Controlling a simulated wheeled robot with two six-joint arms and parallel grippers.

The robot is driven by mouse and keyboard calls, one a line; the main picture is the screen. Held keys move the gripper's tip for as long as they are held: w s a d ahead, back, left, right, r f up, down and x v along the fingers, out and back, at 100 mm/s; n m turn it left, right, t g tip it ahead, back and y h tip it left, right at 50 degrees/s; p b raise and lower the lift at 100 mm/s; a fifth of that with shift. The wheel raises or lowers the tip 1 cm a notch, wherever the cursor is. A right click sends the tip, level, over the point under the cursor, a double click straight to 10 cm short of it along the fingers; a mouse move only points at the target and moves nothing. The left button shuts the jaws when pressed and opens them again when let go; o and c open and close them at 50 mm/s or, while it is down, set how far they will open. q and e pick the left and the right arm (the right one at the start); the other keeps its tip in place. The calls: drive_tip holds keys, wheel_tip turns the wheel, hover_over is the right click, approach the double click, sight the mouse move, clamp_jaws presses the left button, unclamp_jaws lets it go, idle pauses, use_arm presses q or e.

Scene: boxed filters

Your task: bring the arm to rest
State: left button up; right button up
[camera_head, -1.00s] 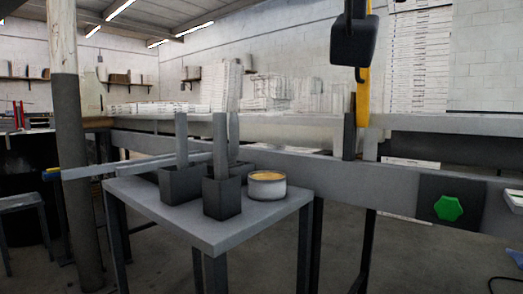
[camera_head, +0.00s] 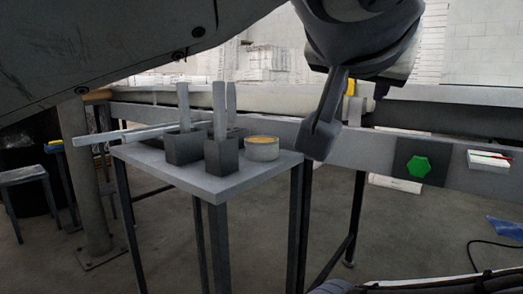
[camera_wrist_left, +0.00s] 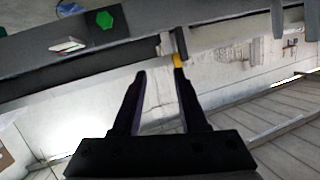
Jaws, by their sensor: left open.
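My left arm (camera_head: 110,40) spans the top of the head view from the left. Its gripper (camera_head: 322,140) hangs at the upper middle, pointing down, in front of the long grey beam. The fingers overlap from that angle. In the left wrist view the gripper (camera_wrist_left: 159,74) shows two dark fingers spread apart with nothing between them. My right gripper is not in view.
A small grey table (camera_head: 225,186) holds dark square holders (camera_head: 222,157) with upright grey pieces and a round tin (camera_head: 262,149) with a yellowish top. A green hexagon (camera_head: 415,167) sits on a dark panel on the beam. Open floor lies below.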

use_arm(q)
drive_tip(key=s+a+f+g+y+p, duration=0.1)
drive_tip(key=a+f+g+y, duration=0.4)
drive_tip(key=f, duration=0.9)
drive_tip(key=s+a+f+g+y+p, duration=0.1)
drive_tip(key=a+f+g, duration=0.35)
drive_tip(key=f, duration=1.05)
drive_tip(key=s+a+f+g+h+p, duration=0.1)
drive_tip(key=s+a+f+g+p, duration=0.3)
drive_tip(key=s+a+f+p, duration=0.5)
wheel_tip(320, 180, up, 39)
drive_tip(key=s+d+p, duration=0.1)
drive_tip(key=p, duration=3.3)
drive_tip(key=shift+s+d, duration=0.15)
drive_tip(key=shift+d, duration=0.15)
